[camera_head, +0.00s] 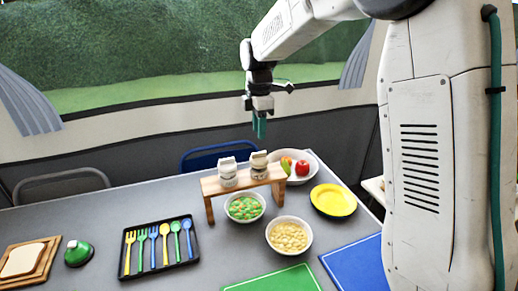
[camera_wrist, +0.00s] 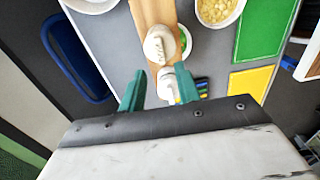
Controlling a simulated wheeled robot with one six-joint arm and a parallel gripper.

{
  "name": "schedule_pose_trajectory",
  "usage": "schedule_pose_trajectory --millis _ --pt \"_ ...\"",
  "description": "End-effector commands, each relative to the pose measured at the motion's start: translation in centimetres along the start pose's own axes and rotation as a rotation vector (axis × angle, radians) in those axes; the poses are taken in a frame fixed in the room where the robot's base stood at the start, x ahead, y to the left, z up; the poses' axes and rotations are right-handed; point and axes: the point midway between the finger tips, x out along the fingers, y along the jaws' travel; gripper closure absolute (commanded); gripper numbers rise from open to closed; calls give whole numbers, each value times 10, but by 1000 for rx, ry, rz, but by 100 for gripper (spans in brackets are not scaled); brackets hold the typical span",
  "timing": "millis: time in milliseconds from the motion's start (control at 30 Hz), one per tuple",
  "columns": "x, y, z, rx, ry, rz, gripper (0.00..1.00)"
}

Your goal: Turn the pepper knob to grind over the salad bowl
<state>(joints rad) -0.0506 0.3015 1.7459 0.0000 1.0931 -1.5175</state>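Two grinders stand upright on a small wooden rack: the left one (camera_head: 227,172) is pale, and the right one (camera_head: 259,164) has a tan top. I cannot read which holds pepper. The salad bowl (camera_head: 244,207), white with green and orange bits, sits on the table in front of the rack. My gripper (camera_head: 260,126) is above and behind the rack, apart from both grinders. In the wrist view its teal fingers (camera_wrist: 160,90) are spread and hold nothing. The left grinder (camera_wrist: 167,83) appears between them, farther below; the right grinder (camera_wrist: 160,45) appears above it. The salad bowl is mostly hidden there.
The wooden rack (camera_head: 209,187) stands near a bowl of pale food (camera_head: 289,236), a fruit bowl (camera_head: 311,164) and a yellow plate (camera_head: 333,201). A blue chair (camera_head: 215,153) stands behind.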

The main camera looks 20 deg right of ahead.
Motion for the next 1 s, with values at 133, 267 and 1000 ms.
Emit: schedule_pose_trajectory --millis 133,267,1000 --pt "18 1 0 -6 0 -4 67" --pt "40 0 0 -5 0 -5 67" --pt "76 0 0 -3 0 -1 100"
